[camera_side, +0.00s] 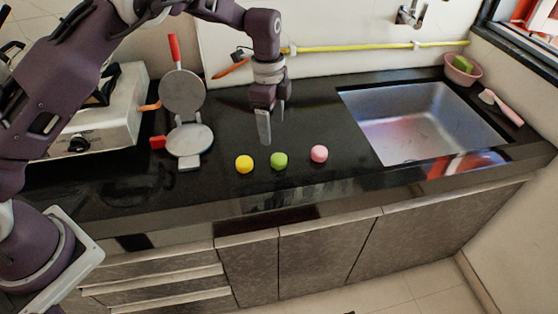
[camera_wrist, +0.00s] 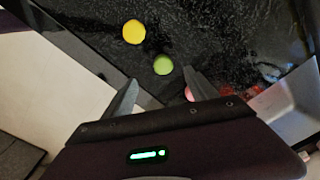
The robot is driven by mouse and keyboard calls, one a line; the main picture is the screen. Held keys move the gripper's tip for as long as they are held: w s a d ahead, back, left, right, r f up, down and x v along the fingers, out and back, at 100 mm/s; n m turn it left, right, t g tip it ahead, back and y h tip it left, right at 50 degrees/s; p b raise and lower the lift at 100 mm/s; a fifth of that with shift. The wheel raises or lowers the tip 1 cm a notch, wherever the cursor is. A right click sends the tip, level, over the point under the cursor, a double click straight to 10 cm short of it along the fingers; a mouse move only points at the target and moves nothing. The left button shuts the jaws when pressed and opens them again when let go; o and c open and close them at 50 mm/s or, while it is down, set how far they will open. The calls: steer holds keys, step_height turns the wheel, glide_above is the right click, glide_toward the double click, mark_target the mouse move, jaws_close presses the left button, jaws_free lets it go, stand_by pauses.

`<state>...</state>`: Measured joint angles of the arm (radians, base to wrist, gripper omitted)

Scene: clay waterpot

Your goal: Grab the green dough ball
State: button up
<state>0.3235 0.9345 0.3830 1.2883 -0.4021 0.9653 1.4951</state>
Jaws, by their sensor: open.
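The green dough ball (camera_side: 279,160) lies on the black counter between a yellow ball and a pink ball. It also shows in the wrist view (camera_wrist: 163,65), beyond and between my fingertips. My gripper (camera_side: 273,125) points down above the counter, above and slightly behind the green ball in the side view. In the wrist view its two fingers (camera_wrist: 160,88) are apart, with nothing between them. My gripper does not touch the green ball.
The yellow ball (camera_side: 244,164) and the pink ball (camera_side: 319,154) stand close on either side; the pink one is partly hidden in the wrist view. An open round press (camera_side: 189,139) and stove (camera_side: 100,115) are left. A sink (camera_side: 425,125) is right. The counter's front edge is near the balls.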

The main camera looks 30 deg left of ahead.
mark_target(279, 163)
steer(key=shift+m, duration=0.6)
steer(key=f, duration=0.3)
steer(key=d+f, duration=0.1)
steer(key=f, duration=0.3)
steer(key=w+f, duration=0.1)
steer(key=f, duration=0.3)
steer(key=shift+d, duration=0.15)
steer(key=shift+c, duration=0.5)
